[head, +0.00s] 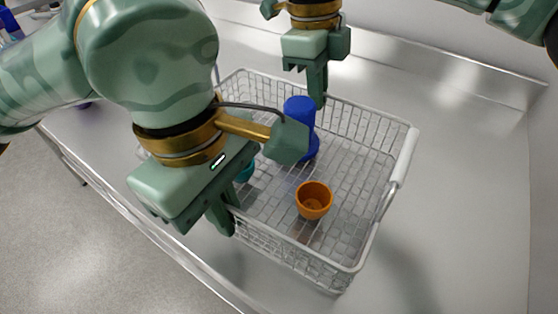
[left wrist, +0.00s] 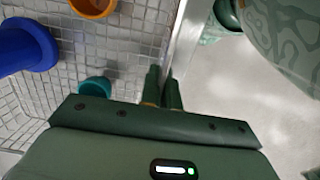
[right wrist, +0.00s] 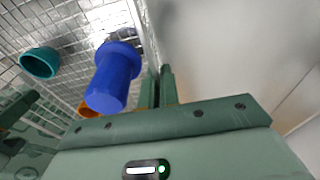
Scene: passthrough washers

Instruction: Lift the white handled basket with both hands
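The white wire basket (head: 352,262) stands on the metal counter, its white handle grip (head: 404,157) at the right end. My left gripper (head: 222,217) is at the near long rim. In the left wrist view its fingers (left wrist: 162,88) are close together with the basket's wall running between them. My right gripper (head: 318,88) is at the far long rim. In the right wrist view its fingers (right wrist: 158,88) are also close together at the basket's wire wall (right wrist: 147,32). Both look shut on the rim. My left arm hides the basket's left end.
Inside the basket are a blue object (head: 300,112), an orange cup (head: 313,199) and a teal cup (head: 245,172), mostly hidden by my left arm. The steel counter (head: 460,190) is clear to the right. A raised back edge (head: 450,72) runs behind.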

